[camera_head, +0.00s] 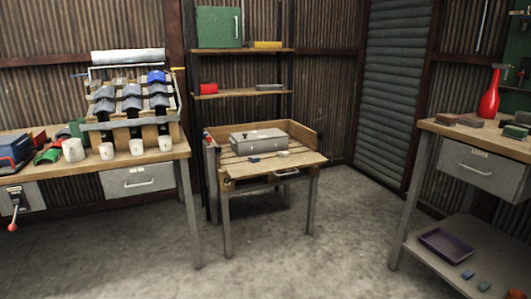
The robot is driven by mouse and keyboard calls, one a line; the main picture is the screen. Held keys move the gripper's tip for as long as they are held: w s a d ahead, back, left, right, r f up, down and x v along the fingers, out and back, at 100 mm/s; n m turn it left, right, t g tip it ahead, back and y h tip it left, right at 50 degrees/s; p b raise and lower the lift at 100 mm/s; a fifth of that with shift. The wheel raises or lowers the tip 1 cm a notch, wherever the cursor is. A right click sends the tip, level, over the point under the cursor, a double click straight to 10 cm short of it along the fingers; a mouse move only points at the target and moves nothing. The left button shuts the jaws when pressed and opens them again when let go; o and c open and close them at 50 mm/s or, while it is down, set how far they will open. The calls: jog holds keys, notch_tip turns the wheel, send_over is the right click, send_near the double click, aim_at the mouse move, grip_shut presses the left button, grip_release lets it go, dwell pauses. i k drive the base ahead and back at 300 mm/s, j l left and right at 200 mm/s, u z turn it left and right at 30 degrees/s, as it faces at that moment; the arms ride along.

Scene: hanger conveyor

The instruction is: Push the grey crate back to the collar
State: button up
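A grey crate (258,140), a closed-looking box with a small dark mark on its front, sits on the slatted top of a small wooden table (300,160) in the middle of the view. Raised wooden boards (289,133), which look like the collar, stand along the table's back and right edges. A gap of bare slats seems to show between the crate and the right board; the gap at the back is hard to judge. My gripper is not in view.
Small flat pieces (254,160) lie in front of the crate. A workbench (170,155) with cups and a rack of blue-grey parts stands left. Another bench (470,140) with a red bottle (489,95) stands right. The floor (300,265) in front is clear.

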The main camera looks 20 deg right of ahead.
aim_at(264, 146)
jog(key=i+j+z, duration=0.3)
jog(key=i, duration=0.55)
jog(key=i+j+z, duration=0.35)
jog(key=i, duration=0.45)
jog(key=i+j+z, duration=0.3)
jog(key=i+j, duration=0.45)
jog(key=i, duration=1)
